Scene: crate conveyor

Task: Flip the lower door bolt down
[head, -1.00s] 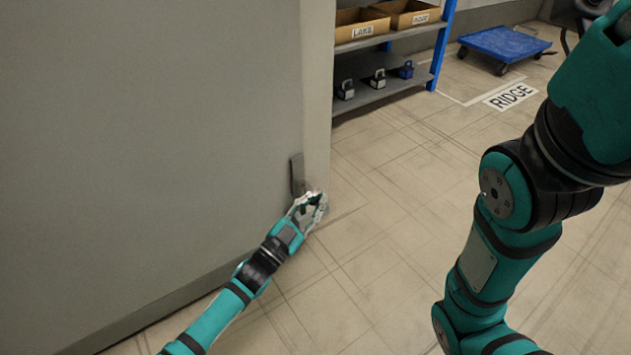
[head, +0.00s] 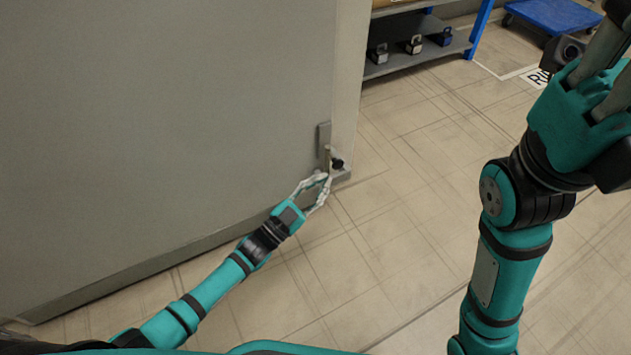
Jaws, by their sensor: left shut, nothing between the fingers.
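The lower door bolt (head: 325,136) is a grey upright plate low on the right edge of the grey door (head: 180,120). A pale lever (head: 327,158) and a dark round knob sit at its lower end. My left gripper (head: 326,177) is just below the lever, with its fingertips together and nothing between them. Its tips are at or very near the lever; I cannot tell if they touch. My right arm stands at the right side.
A shelf (head: 425,52) with several small weight-like blocks stands behind the door at the top. A blue platform cart (head: 552,14) is at the top right. The tiled floor (head: 420,200) right of the door is clear.

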